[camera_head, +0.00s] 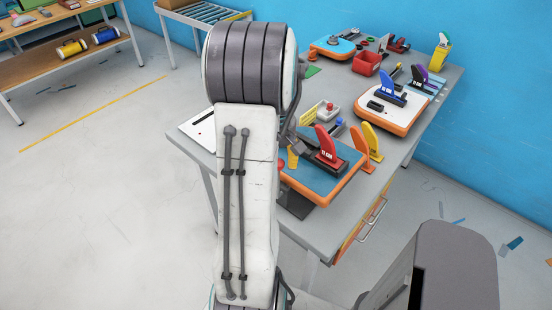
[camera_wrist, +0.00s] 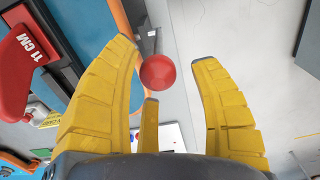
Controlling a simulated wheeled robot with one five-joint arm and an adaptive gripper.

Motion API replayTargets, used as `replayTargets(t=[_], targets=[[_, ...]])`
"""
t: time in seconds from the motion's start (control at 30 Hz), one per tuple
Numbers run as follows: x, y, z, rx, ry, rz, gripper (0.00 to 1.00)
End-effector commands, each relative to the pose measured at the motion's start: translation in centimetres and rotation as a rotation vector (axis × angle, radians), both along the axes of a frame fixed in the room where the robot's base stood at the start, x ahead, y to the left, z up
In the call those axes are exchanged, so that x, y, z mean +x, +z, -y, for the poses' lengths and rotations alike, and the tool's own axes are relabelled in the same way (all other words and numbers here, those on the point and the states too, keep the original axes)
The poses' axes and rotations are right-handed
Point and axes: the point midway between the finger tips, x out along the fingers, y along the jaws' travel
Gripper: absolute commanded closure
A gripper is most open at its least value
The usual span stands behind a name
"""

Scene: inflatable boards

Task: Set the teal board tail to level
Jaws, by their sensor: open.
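A teal-topped board with an orange rim (camera_head: 335,190) lies at the near end of the grey table, partly hidden by my arm. A red fin (camera_head: 326,143) stands on it; in the wrist view this fin (camera_wrist: 22,65) reads "11 CM". The board's teal top (camera_wrist: 85,22) shows at the upper left there. A red ball knob (camera_wrist: 158,72) on a short rod sits beside the board's orange edge. My gripper (camera_wrist: 164,52) is open, its yellow fingers on either side of the knob with gaps on both sides. Whether the board's tail is level cannot be told.
Orange and yellow fins (camera_head: 371,141) stand beside the board. A white board with a blue fin (camera_head: 397,112), a smaller blue-topped board (camera_head: 332,47) and a red bin (camera_head: 366,63) sit farther back on the table (camera_head: 345,83).

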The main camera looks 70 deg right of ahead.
Motion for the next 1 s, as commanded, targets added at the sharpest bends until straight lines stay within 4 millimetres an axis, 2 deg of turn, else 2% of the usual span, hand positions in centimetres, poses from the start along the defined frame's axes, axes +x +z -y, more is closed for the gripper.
replayTargets(t=[0.13, 0.27, 0.7, 1.0], targets=[[0.0, 0.6, 0.1, -0.003, -0.001, 0.001, 0.43], [0.0, 2.1, 0.1, -0.005, -0.001, 0.002, 0.43], [0.0, 9.3, 0.1, -0.005, 0.001, 0.002, 0.43], [0.0, 11.7, 0.0, -0.001, 0.001, 0.001, 0.43]])
